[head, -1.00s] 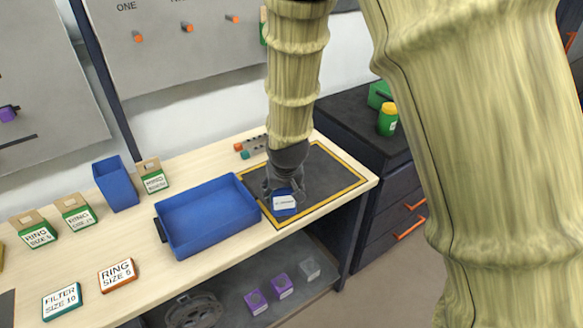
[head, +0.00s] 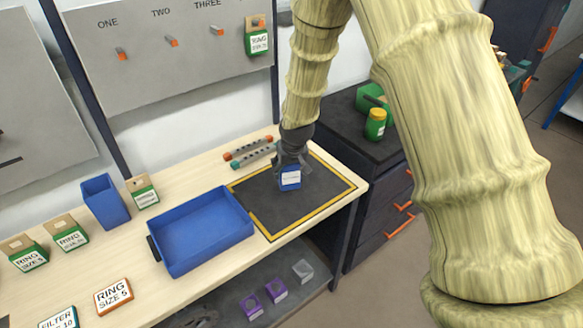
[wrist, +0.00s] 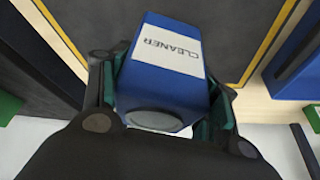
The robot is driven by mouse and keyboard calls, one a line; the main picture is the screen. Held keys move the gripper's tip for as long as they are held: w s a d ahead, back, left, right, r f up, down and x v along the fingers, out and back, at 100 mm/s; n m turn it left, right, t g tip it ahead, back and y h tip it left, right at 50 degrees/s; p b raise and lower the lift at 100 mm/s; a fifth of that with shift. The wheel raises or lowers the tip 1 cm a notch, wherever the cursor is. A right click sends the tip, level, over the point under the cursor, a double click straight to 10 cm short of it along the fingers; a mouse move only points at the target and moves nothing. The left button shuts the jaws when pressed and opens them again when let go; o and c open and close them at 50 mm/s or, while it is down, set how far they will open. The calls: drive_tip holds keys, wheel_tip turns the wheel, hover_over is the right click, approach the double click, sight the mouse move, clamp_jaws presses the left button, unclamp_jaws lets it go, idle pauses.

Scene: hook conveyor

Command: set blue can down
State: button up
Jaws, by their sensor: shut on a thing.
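The blue can (head: 290,179) is a boxy blue container with a white label. In the wrist view the blue can (wrist: 160,75) shows the word CLEANER. My gripper (head: 289,166) is above it, with its fingers shut on both sides of the can. In the wrist view my gripper (wrist: 160,100) has a finger on each side of it. The can is over the dark mat (head: 316,198) with the yellow border. I cannot tell whether its base touches the mat.
A blue tray (head: 247,232) stands left of the mat. Two bars with coloured ends (head: 248,148) lie behind it. A blue bin (head: 106,202) and boxes stand further left. The mat's right part is clear up to the bench edge.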

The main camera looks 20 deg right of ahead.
drive_tip(key=shift+w+d+f, duration=0.2)
drive_tip(key=shift+w+d, duration=0.5)
drive_tip(key=shift+w, duration=0.3)
drive_tip(key=shift+s+f+p, duration=0.15)
drive_tip(key=shift+p, duration=0.3)
drive_tip(key=shift+f+p, duration=0.8)
drive_tip(key=shift+f, duration=0.75)
drive_tip(key=o, duration=1.4)
drive_tip(key=shift+r, duration=0.1)
drive_tip(key=shift+b+v, duration=1.75)
drive_tip(key=shift+v, duration=4.1)
